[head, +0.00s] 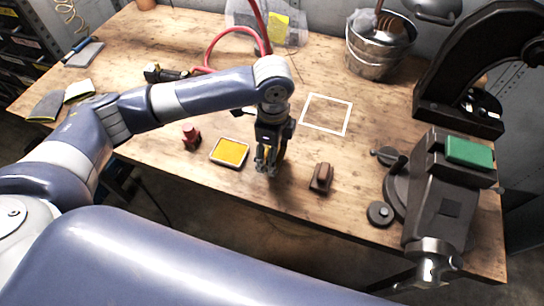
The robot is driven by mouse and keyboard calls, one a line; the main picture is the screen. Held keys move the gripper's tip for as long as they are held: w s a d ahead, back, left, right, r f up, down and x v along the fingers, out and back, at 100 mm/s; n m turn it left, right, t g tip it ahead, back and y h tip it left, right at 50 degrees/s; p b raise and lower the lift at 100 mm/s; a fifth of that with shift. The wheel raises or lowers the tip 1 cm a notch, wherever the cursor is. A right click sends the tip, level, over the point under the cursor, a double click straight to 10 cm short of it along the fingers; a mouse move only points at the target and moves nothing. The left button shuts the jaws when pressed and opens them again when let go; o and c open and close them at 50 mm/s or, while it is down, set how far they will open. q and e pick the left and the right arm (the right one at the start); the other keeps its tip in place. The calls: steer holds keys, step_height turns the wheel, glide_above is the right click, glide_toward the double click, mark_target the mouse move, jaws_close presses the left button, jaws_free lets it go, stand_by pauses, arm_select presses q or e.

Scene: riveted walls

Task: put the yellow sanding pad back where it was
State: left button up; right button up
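A yellow pad (230,151) with a pale rim lies flat on the wooden bench in the head view. I take it to be the sanding pad. My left gripper (266,166) points down just right of the pad, apart from it in the picture. No object shows between its fingers, but their gap is too small to judge. A white square outline (327,114) is marked on the bench, to the right of and behind the gripper; its inside is bare. A second yellow piece (280,25) lies in a clear bag at the back. My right gripper is out of view.
A small red object (191,137) stands left of the pad, and a brown block (321,178) lies right of the gripper. A vise (440,200) with a green block (469,152) fills the right. A metal bucket (378,48) and red hose (228,32) are behind.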

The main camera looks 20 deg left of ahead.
arm_select(q)
steer(key=shift+w+a+f+p, duration=0.1)
steer(key=shift+f+p, duration=0.3)
steer(key=shift+f, duration=1.4)
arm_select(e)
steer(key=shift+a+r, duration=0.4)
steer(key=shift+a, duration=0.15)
arm_select(q)
steer(key=o, duration=1.5)
steer(key=shift+f, duration=0.1)
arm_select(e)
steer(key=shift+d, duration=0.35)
arm_select(q)
steer(key=shift+r, duration=0.25)
step_height(320, 180, up, 10)
steer(key=shift+r+b, duration=0.25)
steer(key=shift+b, duration=0.45)
steer(key=shift+r, duration=0.65)
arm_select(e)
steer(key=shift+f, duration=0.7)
